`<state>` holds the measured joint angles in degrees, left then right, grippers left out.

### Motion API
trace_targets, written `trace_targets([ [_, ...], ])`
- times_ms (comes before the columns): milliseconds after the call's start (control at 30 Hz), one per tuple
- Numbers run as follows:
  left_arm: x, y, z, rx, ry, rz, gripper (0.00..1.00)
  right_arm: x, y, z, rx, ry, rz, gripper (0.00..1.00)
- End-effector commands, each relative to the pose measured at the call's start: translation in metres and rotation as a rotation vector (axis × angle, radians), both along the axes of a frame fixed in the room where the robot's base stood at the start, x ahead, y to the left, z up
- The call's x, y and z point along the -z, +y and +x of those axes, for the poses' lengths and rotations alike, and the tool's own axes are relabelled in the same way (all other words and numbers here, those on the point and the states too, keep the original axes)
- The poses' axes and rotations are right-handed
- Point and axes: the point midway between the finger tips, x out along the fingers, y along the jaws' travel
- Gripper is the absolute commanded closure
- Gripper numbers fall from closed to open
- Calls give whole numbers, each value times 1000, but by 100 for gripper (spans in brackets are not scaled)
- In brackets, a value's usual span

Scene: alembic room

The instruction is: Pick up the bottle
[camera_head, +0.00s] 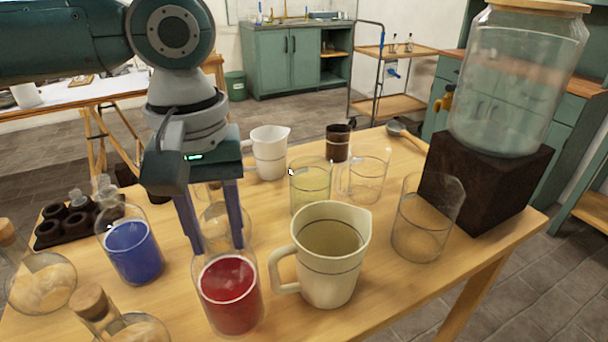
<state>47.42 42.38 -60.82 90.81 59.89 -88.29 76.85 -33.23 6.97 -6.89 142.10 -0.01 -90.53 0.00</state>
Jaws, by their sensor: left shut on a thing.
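My left gripper (215,246) comes down from the upper left over the near part of the table, fingers pointing down. It is shut on a clear glass vessel (220,224) that shows between and behind its fingers. Its shape is partly hidden, so I cannot tell whether it is a bottle. A glass with red liquid (231,297) stands just in front of the fingertips. Two corked glass bottles stand at the near left: a round one (42,284) and one with a cork (91,301) cut by the bottom edge. My right gripper is not in view.
A beaker with blue liquid (132,252) stands left of the gripper, and a cream jug (330,262) right. Behind are a white jug (269,152), a dark cup (338,143) and clear beakers (426,220). A large glass dispenser (515,85) stands on a dark block (487,185).

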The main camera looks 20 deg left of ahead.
Motion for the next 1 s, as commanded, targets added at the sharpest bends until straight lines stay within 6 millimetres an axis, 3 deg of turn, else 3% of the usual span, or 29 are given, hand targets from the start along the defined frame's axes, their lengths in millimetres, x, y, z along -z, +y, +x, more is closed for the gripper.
trace_targets([
  [600,-91,-1,2,0,-7,-4,100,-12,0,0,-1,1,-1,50],
  [1000,-137,-1,1,0,-5,-4,100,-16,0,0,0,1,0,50],
])
